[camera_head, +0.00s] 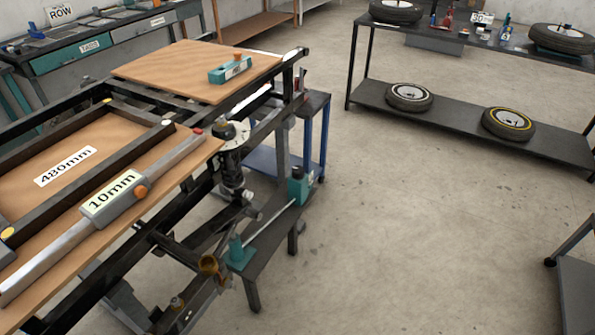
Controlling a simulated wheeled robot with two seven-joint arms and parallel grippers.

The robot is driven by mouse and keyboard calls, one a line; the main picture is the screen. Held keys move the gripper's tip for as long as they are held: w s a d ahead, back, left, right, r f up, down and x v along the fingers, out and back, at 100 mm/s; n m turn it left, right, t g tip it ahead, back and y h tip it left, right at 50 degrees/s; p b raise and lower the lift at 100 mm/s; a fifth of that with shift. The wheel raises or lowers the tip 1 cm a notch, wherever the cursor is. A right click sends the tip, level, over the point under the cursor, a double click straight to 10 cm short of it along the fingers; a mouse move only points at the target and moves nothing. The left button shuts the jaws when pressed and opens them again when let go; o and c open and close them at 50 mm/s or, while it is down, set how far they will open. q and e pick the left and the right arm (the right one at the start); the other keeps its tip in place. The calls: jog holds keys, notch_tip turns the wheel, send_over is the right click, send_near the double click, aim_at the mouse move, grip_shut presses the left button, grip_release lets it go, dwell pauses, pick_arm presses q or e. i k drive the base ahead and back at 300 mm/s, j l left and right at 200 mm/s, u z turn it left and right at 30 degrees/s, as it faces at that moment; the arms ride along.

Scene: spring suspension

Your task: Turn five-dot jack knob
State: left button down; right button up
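No knob with five dots can be made out; any dot marks are too small to read. Two teal blocks, a near one (238,252) and a far one (297,187), stand on a low black bench with a thin metal rod between them. A brass-coloured round part (208,264) sits low beside the near block; I cannot tell whether it is a jack knob. A dark suspension strut (232,165) stands upright at the frame's corner. Neither of my grippers is in view.
A teal tool (230,69) lies on the far board. A tyre rack (460,125) stands at the back right. Floor at right centre is clear.

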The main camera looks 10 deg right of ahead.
aim_at(299, 171)
jog(key=i+l+u, duration=0.15)
jog(key=l, duration=0.25)
jog(key=i+l+u, duration=0.1)
jog(key=l, duration=0.35)
jog(key=i+l+u, duration=0.15)
jog(key=l, duration=0.3)
